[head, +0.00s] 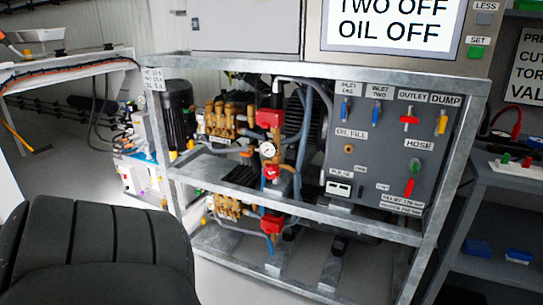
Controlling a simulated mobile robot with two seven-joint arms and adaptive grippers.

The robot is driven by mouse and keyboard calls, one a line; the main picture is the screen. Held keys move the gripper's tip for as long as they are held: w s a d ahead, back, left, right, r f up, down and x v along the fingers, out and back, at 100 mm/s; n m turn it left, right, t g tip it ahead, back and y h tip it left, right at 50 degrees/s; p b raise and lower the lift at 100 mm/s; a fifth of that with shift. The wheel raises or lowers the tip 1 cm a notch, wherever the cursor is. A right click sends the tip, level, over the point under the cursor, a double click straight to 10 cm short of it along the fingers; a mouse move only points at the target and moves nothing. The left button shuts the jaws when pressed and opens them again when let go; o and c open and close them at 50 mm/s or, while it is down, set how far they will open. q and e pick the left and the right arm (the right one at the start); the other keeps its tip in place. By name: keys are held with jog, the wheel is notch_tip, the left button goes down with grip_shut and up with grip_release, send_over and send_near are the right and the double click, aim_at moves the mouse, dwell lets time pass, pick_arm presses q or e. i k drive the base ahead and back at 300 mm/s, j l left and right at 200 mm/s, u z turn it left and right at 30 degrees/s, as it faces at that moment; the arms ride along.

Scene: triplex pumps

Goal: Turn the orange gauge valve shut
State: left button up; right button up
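A round white pressure gauge (268,150) sits in the middle of the pump frame, among brass pump heads and pipes. A small orange part (289,168) shows just to the right of and below the gauge. It may be the gauge valve's handle, but it is too small to tell its shape or how it is turned. A red valve part (271,172) sits directly below the gauge. Neither of my grippers is in view.
A grey metal frame (290,204) surrounds the pumps, with bars in front. A panel (375,150) at right carries blue, red and yellow levers. A large black ridged shape (100,255) fills the lower left. A screen (393,25) reads "TWO OFF", "OIL OFF".

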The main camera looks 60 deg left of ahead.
aim_at(243, 154)
jog(key=u, duration=1.75)
